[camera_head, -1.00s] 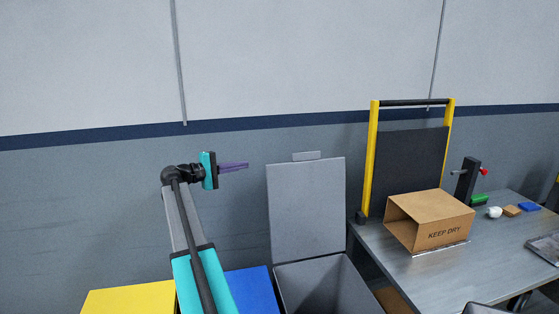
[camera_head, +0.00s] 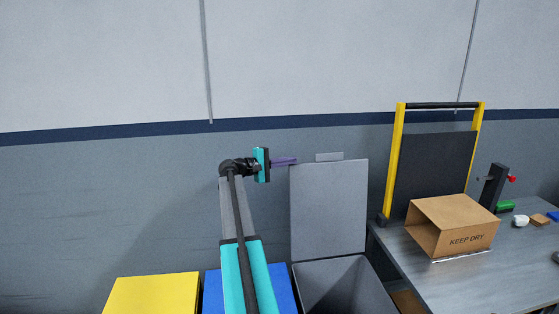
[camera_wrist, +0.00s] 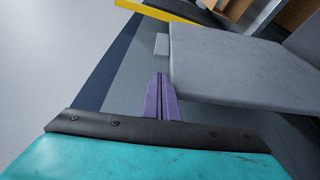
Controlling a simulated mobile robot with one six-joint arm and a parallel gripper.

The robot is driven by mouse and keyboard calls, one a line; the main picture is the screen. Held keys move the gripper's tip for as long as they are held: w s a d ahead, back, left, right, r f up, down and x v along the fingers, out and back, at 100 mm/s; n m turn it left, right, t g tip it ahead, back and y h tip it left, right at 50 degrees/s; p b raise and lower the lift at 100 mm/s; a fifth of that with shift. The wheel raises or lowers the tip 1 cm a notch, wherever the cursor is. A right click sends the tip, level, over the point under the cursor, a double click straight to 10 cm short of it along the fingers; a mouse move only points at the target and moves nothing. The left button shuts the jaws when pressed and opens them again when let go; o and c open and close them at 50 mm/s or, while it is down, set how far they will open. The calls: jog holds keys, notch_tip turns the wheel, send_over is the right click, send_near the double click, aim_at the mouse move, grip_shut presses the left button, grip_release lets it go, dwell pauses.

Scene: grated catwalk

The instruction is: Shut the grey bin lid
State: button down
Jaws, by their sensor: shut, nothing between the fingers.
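The grey bin (camera_head: 345,285) is open at the lower middle of the head view, and I can see into it. Its grey lid (camera_head: 329,208) stands upright at the back, with a small tab (camera_head: 329,157) on its top edge. My gripper (camera_head: 296,160) has purple fingers shut with nothing between them. In the head view the fingertips show at the lid's upper left corner. In the wrist view my gripper (camera_wrist: 162,76) points at the lid (camera_wrist: 240,65), close to its edge, with the tab (camera_wrist: 161,45) just beyond. I cannot tell whether they touch.
A yellow bin lid (camera_head: 152,293) and a blue one (camera_head: 280,290) are left of the grey bin. At right, a metal table (camera_head: 450,278) holds an open cardboard box (camera_head: 465,240) marked KEEP DRY. A yellow-framed black panel (camera_head: 430,165) stands behind it. The wall is close behind.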

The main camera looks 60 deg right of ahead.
jog(key=p+x, duration=0.2)
jog(key=x, duration=0.7)
jog(key=shift+p, duration=0.4)
jog(key=shift+f, duration=0.1)
